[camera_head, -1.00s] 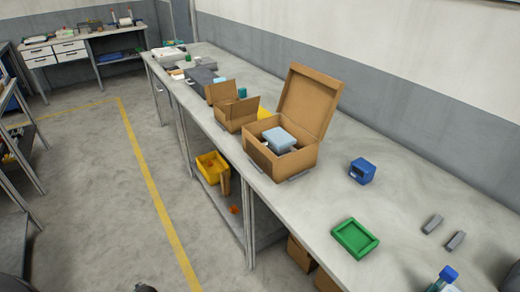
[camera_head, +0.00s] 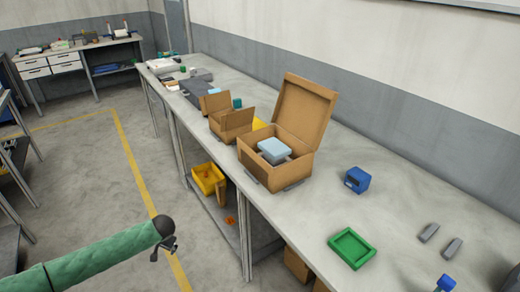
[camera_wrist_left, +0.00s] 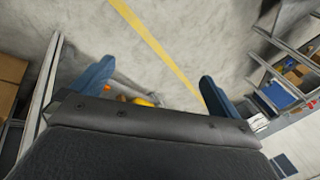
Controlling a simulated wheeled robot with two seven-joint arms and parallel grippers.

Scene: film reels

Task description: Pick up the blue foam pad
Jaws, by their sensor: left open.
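A light-blue pad-like block (camera_head: 273,149) sits in the open cardboard box (camera_head: 262,177) on the long bench, on top of something grey. Another small pale-blue item lies farther back on the bench (camera_head: 214,91); I cannot tell whether either is foam. My left gripper (camera_head: 167,246) is over the floor in front of the bench, well to the left of the box and not touching anything. In the left wrist view its two blue fingers stand wide apart with nothing between them (camera_wrist_left: 153,88). My right gripper is not in view.
The box lid stands open at the back. Smaller cardboard boxes (camera_head: 232,121) are to its left. A blue device (camera_head: 357,180), a green tray (camera_head: 352,248) and grey blocks (camera_head: 438,240) lie to the right. A yellow bin (camera_head: 208,179) sits on the lower shelf. Floor before the bench is free.

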